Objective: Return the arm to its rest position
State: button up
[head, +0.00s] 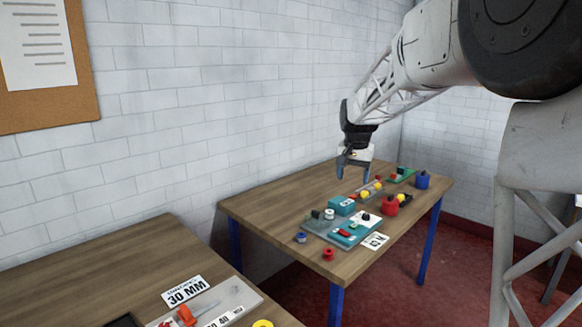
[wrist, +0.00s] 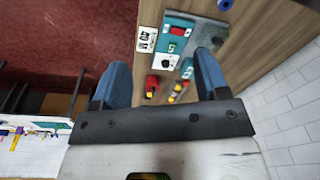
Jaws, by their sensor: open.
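My gripper (head: 355,172) hangs above the far wooden table in the head view, with its fingers pointing down. In the wrist view my gripper (wrist: 162,85) shows two blue-grey fingers spread wide, with nothing between them but the table below. My white lattice arm (head: 400,85) reaches in from the upper right. The gripper is apart from the things under it, among them a teal block (head: 342,206) and a red container (head: 390,204).
The far table (head: 260,207) holds a grey tray with teal parts (head: 318,225), a white label card (head: 375,241), a blue container (head: 422,180) and small spools. A nearer table (head: 90,270) carries a "30 MM" card (head: 185,290). A white brick wall (head: 230,90) stands close behind.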

jog(key=s+f+n+t, duration=0.1)
jog(key=s+f+n, duration=0.15)
jog(key=s, duration=3.55)
jog(key=s+f+n, duration=0.1)
jog(key=s+f, duration=0.4)
jog(key=s, duration=0.6)
jog(key=shift+s+d+n, duration=0.15)
jog(key=shift+s+n, duration=0.1)
jog(key=shift+n, duration=0.1)
